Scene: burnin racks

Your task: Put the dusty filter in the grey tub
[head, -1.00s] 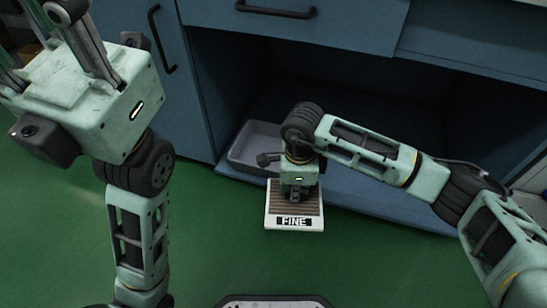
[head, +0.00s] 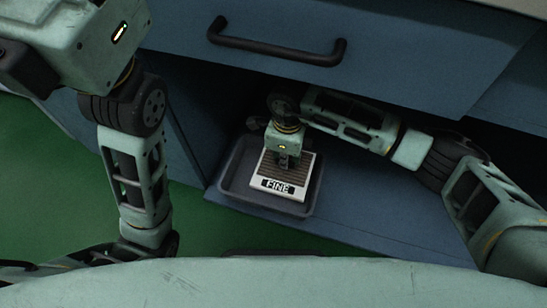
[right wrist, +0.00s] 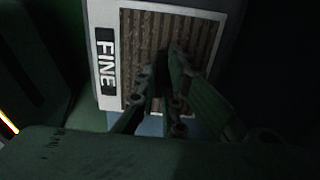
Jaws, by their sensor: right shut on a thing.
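The filter (head: 283,187) is a flat panel with a white frame, brown dusty-looking pleats and a black "FINE" label. My right gripper (head: 285,162) is shut on it from above. The right wrist view shows the pleats of the filter (right wrist: 135,50) close up at the fingers (right wrist: 165,78). The grey tub (head: 236,182) is a shallow open tray on the blue cabinet base. The filter appears over the tub, inside its outline in the head view; whether it touches the bottom I cannot tell. My left arm is at the left, its fingers out of view.
A blue drawer front with a black handle (head: 276,42) overhangs the dark open bay that my right arm reaches into. The blue base panel (head: 375,205) right of the tub is clear. Green floor (head: 200,232) lies in front.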

